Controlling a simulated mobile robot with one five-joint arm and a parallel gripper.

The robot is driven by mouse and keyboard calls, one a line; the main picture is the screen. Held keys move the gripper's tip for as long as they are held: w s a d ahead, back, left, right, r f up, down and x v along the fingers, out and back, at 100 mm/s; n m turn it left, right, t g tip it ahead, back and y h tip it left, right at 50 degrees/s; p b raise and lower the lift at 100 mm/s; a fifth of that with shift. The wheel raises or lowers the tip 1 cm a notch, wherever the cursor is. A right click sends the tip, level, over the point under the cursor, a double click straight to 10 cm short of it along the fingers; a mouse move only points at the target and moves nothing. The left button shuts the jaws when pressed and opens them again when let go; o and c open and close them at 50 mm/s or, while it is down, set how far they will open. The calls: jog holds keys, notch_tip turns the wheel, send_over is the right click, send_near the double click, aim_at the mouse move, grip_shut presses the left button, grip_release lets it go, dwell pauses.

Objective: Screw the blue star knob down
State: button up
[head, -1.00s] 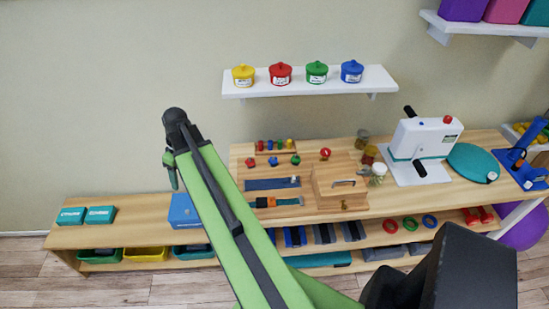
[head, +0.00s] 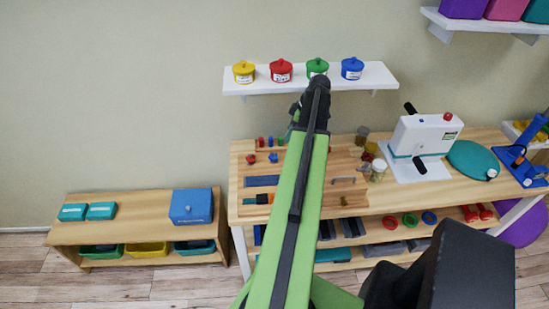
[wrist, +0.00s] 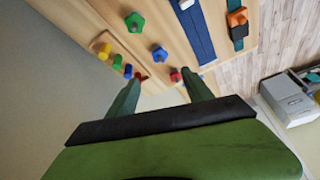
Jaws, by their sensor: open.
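The blue star knob (head: 273,157) is on the wooden board on the bench, between a red star knob (head: 250,158) and my arm. In the wrist view the blue star knob (wrist: 159,53) sits just beyond my open fingertips, between a green star knob (wrist: 134,21) and the red one (wrist: 175,75). My gripper (wrist: 162,76) is open and empty, its two dark green fingers apart, with the red knob showing between the tips. I cannot tell the height of the knob above the board. In the head view my arm hides the green knob and most of the gripper.
Small coloured pegs (wrist: 117,61) stand in a row near the left fingertip. A blue strap (wrist: 195,30) and a buckle strip (wrist: 237,22) lie on the board. Jars (head: 352,69) stand on the wall shelf (head: 380,75). A white machine (head: 420,140) stands to the right.

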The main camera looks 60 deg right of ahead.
aim_at(274, 156)
jog(key=b+x, duration=1.3)
jog(key=x, duration=0.3)
jog(key=shift+s+f+b, duration=0.1)
jog(key=shift+b, duration=0.3)
jog(key=shift+c, duration=0.5)
